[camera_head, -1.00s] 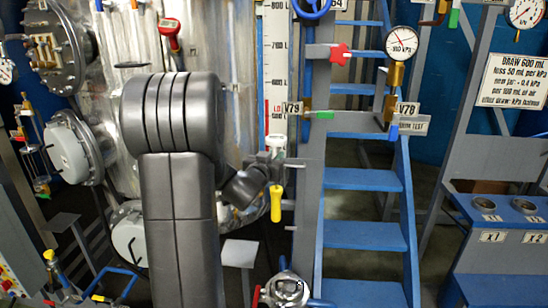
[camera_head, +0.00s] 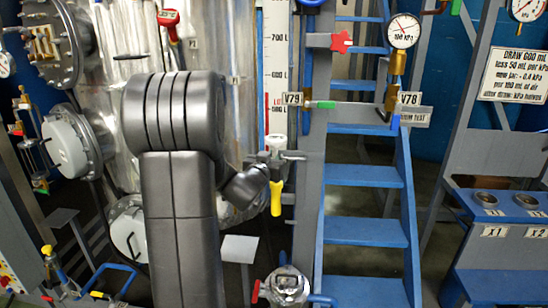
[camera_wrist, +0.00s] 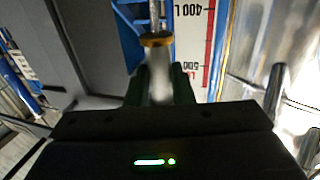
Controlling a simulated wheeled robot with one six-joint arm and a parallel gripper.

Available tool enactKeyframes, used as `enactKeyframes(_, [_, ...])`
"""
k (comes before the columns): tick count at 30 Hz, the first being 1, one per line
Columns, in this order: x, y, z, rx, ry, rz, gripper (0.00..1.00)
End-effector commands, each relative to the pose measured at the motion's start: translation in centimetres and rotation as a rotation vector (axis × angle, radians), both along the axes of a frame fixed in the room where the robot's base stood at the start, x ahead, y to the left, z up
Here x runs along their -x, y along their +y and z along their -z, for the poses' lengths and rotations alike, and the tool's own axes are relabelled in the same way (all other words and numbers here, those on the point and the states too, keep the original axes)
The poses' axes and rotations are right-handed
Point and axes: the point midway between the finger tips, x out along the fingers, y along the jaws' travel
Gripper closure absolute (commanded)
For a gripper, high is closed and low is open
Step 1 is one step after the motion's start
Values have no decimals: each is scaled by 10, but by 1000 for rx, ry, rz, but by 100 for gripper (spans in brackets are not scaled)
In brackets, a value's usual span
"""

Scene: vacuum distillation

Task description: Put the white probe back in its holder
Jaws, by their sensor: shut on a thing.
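In the wrist view my gripper (camera_wrist: 159,82) is shut on a pale, whitish body that I take for the white probe (camera_wrist: 160,90). A brass-coloured collar (camera_wrist: 155,39) and a thin metal rod show beyond the fingers. In the head view my gripper is small and partly hidden behind my wrist, beside a whitish piece (camera_head: 277,144) in front of the tall white scale (camera_head: 276,60). A yellow-handled part (camera_head: 276,198) hangs just below. I cannot tell which part is the probe's holder.
A large shiny metal vessel (camera_head: 205,60) stands behind my arm. A grey post and blue steps (camera_head: 365,175) are to the right, with a valve and pressure gauge (camera_head: 403,30). A rack with two round cups (camera_head: 485,198) stands far right.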

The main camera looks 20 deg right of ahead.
Motion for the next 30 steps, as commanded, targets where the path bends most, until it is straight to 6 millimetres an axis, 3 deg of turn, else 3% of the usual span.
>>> enactKeyframes(30, [0, 0, 26, 1, -1, 0, 100])
